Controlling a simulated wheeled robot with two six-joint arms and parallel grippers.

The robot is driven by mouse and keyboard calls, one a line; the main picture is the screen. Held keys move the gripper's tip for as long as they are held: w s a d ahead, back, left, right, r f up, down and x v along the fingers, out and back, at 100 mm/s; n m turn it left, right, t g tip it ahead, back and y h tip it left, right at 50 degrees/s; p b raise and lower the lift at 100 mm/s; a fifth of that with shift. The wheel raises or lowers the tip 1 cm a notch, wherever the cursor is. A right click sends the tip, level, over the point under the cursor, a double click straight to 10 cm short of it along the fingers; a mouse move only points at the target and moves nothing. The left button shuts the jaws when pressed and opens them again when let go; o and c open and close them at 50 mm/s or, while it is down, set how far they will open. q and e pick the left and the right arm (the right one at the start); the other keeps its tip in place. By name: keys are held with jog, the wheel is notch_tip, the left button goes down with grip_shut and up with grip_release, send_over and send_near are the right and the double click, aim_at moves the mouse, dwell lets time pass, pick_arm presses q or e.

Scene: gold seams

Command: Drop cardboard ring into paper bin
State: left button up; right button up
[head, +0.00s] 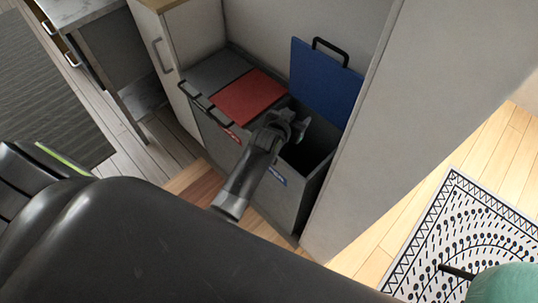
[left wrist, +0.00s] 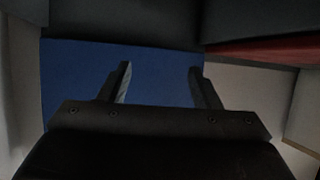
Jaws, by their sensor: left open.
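The bin with the raised blue lid (head: 325,83) is the right compartment of a grey bin unit. Its dark opening (head: 312,154) shows below the lid, and a small blue label (head: 277,177) is on its front. The label is too small to read. My left gripper (head: 298,127) is at this opening, in front of the lid. In the left wrist view the left gripper (left wrist: 160,76) has its fingers apart with nothing between them, and the blue lid (left wrist: 80,75) lies behind. I see no cardboard ring in either view; the inside of the bin is too dark to tell. My right gripper is not in view.
A closed red lid (head: 248,97) and a closed grey lid (head: 215,72) are left of the opening. A pale wall panel (head: 400,130) stands close on the right. A cabinet (head: 180,60) is at the left. A patterned rug (head: 465,235) lies at lower right.

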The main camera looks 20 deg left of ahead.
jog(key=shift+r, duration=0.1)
pick_arm(q)
jog(key=p+v, duration=1.2)
jog(key=v, duration=0.5)
jog(key=shift+s, duration=0.25)
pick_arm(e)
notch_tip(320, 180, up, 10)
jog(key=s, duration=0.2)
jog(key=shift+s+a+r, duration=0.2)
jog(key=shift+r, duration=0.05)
